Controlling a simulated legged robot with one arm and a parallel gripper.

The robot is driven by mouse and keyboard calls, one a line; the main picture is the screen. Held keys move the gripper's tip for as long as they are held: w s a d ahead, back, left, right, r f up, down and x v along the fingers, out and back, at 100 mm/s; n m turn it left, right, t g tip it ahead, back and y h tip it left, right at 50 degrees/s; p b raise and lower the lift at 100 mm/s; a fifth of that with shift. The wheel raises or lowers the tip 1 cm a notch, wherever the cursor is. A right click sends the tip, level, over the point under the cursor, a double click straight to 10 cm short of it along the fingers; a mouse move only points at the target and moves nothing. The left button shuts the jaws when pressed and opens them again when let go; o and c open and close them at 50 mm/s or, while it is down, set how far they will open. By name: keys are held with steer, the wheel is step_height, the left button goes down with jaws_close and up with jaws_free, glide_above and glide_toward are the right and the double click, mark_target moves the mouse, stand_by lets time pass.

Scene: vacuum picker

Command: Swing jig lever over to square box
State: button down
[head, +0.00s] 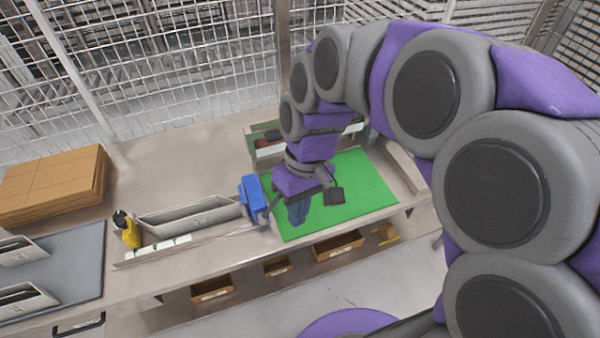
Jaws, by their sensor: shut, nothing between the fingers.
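My arm reaches over the workbench, and my gripper (269,216) is low at the left edge of the green mat (365,192). It is small here, shut, with nothing visible in it. A blue part (252,194) stands right beside it on the left; I cannot tell whether they touch, or whether this part belongs to the jig lever. A flat, light metal strip (195,243) runs left from there along the bench front. I cannot make out the lever clearly. No box is clearly the square box. My wrist hides part of the mat.
A long grey bin (190,214) lies behind the strip. A yellow and black bottle (128,231) stands at its left end. Brown cardboard (55,183) is stacked at the far left, near a grey mat (75,262). Wooden trays (338,246) sit below the front edge. Mesh fencing stands behind.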

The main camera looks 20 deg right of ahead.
steer(key=w+a+n+y, duration=0.1)
steer(key=w+y, duration=0.1)
steer(key=w, duration=0.9)
steer(key=w+d+f+p, duration=0.1)
steer(key=w+d+f, duration=0.25)
steer(key=d, duration=0.25)
steer(key=w+d+f+y, duration=0.1)
steer(key=w+d+f, duration=0.2)
steer(key=w+d, duration=0.15)
steer(key=w+d+f+p, duration=0.1)
steer(key=w+d+f, duration=0.2)
steer(key=d, duration=0.4)
steer(key=s+a+f+b, duration=0.1)
steer(key=a+f, duration=0.7)
steer(key=a, duration=0.2)
steer(key=shift+s+m+t+b, duration=0.15)
steer(key=shift+m+t+b, duration=0.15)
steer(key=shift+m+t, duration=0.1)
